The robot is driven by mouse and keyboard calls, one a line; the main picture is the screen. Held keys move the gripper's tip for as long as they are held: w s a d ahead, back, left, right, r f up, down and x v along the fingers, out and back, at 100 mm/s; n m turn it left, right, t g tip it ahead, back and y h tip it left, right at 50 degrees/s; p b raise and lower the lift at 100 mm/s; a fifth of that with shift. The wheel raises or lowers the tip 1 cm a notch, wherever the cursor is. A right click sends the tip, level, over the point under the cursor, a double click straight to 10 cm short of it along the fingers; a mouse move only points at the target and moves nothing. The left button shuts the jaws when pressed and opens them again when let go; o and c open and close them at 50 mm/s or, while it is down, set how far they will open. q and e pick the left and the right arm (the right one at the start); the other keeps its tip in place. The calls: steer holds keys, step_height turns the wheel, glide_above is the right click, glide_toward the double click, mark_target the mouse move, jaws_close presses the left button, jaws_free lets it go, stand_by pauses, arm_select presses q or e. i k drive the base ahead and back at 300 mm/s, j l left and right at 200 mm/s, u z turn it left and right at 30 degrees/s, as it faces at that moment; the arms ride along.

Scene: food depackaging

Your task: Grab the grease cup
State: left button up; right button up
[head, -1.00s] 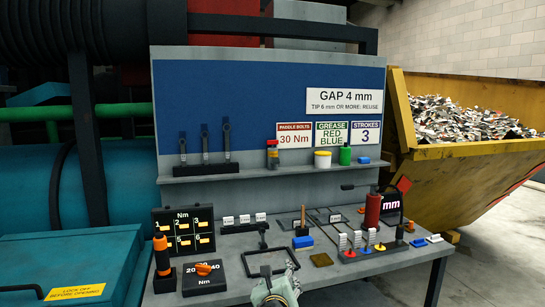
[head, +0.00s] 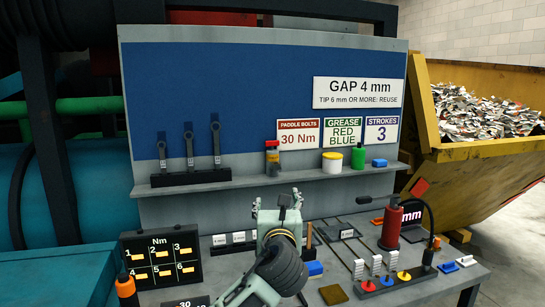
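No label names a grease cup. A white tub with a yellow lid (head: 332,161) stands upright on the shelf, below the grease sign, beside a green bottle (head: 359,154). One of my arms rises from the bottom centre; it seems to be the left one. Its gripper end (head: 285,201) is in front of the bench, below and left of the tub and apart from it in the picture. My other gripper is out of view.
A red cylinder (head: 391,226) stands on the bench at right. The shelf's middle has free room.

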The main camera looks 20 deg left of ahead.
mark_target(274, 166)
steer(key=i+j, duration=0.3)
steer(key=i, duration=0.25)
steer(key=i+j, duration=0.25)
steer(key=i, duration=0.25)
